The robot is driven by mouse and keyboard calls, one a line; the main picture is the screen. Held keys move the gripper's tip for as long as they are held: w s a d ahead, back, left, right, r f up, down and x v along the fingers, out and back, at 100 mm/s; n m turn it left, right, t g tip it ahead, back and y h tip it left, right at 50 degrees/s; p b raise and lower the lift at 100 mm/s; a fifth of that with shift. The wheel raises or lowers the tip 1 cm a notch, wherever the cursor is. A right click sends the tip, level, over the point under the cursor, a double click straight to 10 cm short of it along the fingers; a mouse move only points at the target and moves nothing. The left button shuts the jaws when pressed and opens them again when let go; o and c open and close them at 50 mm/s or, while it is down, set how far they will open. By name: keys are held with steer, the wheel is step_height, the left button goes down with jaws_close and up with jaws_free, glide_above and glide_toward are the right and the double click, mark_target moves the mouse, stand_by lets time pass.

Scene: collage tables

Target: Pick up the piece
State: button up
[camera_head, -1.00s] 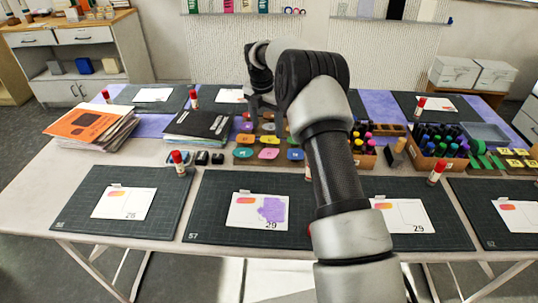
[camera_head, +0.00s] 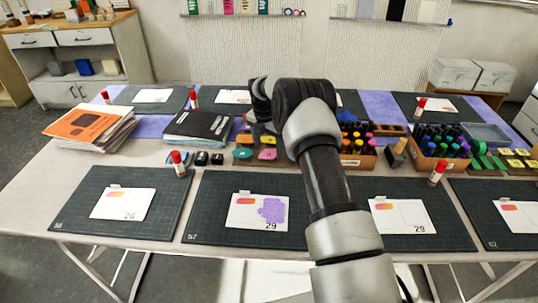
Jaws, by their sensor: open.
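Several coloured pieces lie in a block near the table's middle: a teal one (camera_head: 243,153), a pink one (camera_head: 267,154) and an orange one (camera_head: 267,140) show, while others are hidden behind my arm. I cannot tell which one is the task's piece. A purple piece (camera_head: 271,209) lies on the white card marked 29 (camera_head: 244,225), on a dark mat. My gripper (camera_head: 250,118) is mostly hidden behind my own wrist, above the far side of the coloured pieces. It is open, and I see nothing held in it.
A dark folder stack (camera_head: 198,125) and an orange-topped paper stack (camera_head: 85,128) stand to the left. A box of bottles (camera_head: 357,160) stands right of my arm, close to it. Red-capped glue sticks (camera_head: 179,165) stand about.

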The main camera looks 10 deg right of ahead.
steer(key=shift+f, duration=0.25)
stand_by(0.3)
steer(key=c, duration=0.8)
steer(key=shift+o, duration=0.2)
